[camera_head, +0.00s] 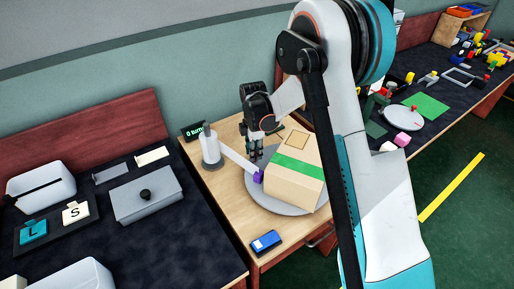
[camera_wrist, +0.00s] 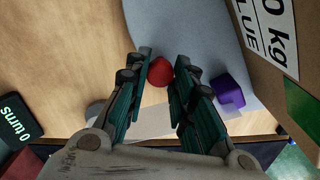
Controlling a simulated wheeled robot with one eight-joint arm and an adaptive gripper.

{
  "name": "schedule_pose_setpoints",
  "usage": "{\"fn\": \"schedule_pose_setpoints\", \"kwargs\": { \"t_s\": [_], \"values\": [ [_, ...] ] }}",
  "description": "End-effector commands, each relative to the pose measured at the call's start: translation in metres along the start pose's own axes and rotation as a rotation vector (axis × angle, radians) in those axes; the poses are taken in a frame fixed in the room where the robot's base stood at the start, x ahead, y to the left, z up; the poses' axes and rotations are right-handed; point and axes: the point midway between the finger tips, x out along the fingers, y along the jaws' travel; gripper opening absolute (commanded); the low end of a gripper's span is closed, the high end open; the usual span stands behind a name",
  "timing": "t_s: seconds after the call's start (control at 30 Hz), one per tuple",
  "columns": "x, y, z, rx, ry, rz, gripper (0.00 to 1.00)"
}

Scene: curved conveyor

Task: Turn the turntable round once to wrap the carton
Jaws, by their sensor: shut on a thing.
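The tan carton (camera_head: 294,180) with a green band stands on the round grey turntable (camera_head: 270,202). Its printed side also shows in the wrist view (camera_wrist: 290,75). A red knob (camera_wrist: 160,72) sits at the turntable's rim (camera_wrist: 190,25). My gripper (camera_wrist: 161,75) is shut on the red knob, one finger on each side. In the head view my gripper (camera_head: 256,153) points down behind the carton's left side, and the knob is hidden there. A pale film strip (camera_head: 237,158) runs from a white roll (camera_head: 211,148) to a purple block (camera_head: 258,177) beside the carton.
A dark counter (camera_head: 194,133) at the back left of the wooden table reads "0 turns". A blue device (camera_head: 265,242) lies at the table's front. Dark benches with bins and loose parts flank the table on both sides.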

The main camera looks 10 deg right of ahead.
Motion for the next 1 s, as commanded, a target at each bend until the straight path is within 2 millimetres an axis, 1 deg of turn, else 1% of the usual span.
{"fn": "schedule_pose_setpoints", "kwargs": {
  "t_s": [0.5, 1.0],
  "values": [
    [0.0, -0.03, -0.023, -0.258, 0.0, 0.0, 0.0],
    [0.0, -0.057, -0.035, -0.462, 0.0, 0.0, 0.0]
  ]
}}
